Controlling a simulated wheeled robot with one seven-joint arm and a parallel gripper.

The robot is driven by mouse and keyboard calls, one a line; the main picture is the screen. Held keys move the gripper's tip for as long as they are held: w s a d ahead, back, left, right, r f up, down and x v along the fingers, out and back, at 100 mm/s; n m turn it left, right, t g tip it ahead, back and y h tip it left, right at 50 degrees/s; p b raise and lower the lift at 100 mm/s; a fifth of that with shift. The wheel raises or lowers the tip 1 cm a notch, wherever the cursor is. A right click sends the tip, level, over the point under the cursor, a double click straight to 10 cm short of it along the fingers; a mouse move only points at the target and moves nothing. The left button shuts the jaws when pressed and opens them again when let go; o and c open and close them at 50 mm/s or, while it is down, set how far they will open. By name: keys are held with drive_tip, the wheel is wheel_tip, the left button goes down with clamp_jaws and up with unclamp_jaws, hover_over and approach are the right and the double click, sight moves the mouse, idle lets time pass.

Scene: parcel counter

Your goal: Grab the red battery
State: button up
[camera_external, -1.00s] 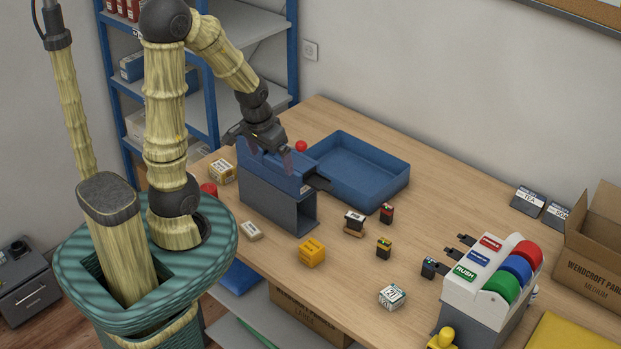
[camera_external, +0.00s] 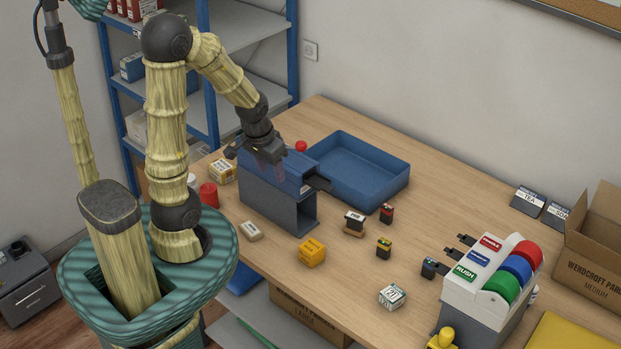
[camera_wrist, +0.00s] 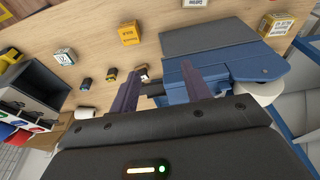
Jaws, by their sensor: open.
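The red battery (camera_external: 387,213) is a small dark block with a red top, standing on the wooden counter right of the blue-grey dispenser in the external view. I cannot make it out in the wrist view, where my left finger may cover it. My gripper (camera_external: 272,172) is over the top of the dispenser, well left of the battery, its fingers pointing down. In the wrist view my gripper (camera_wrist: 158,75) has its two dark purple fingers apart, with nothing held between them.
The blue-grey dispenser (camera_external: 280,203) stands below my gripper, with a blue tray (camera_external: 350,195) behind it. Near the red battery are a yellow-banded battery (camera_external: 384,248) and a black-and-white block (camera_external: 354,221). A yellow box (camera_external: 312,253) and white box (camera_external: 392,297) stand nearer the front.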

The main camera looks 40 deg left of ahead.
drive_tip(key=w+r+v, duration=0.1)
drive_tip(key=w+v, duration=0.1)
drive_tip(key=v, duration=0.9)
drive_tip(key=w+d+f+m+t+y+b, duration=0.1)
drive_tip(key=w+d+f+m+b, duration=0.15)
drive_tip(key=w+f+m, duration=0.4)
drive_tip(key=w+d+f+m+t+y+b, duration=0.1)
drive_tip(key=w+f+m+t+y+b, duration=0.2)
drive_tip(key=w+m, duration=0.65)
drive_tip(key=w+d+r+m+t+h+b, duration=0.2)
drive_tip(key=d+r+m+t+b, duration=0.5)
drive_tip(key=d+m, duration=0.95)
wheel_tip(320, 180, down, 27)
drive_tip(key=a+m+g+p, duration=0.1)
drive_tip(key=a+p, duration=0.1)
drive_tip(key=p, duration=0.1)
drive_tip(key=shift+w+r, duration=0.1)
drive_tip(key=shift+r, duration=0.05)
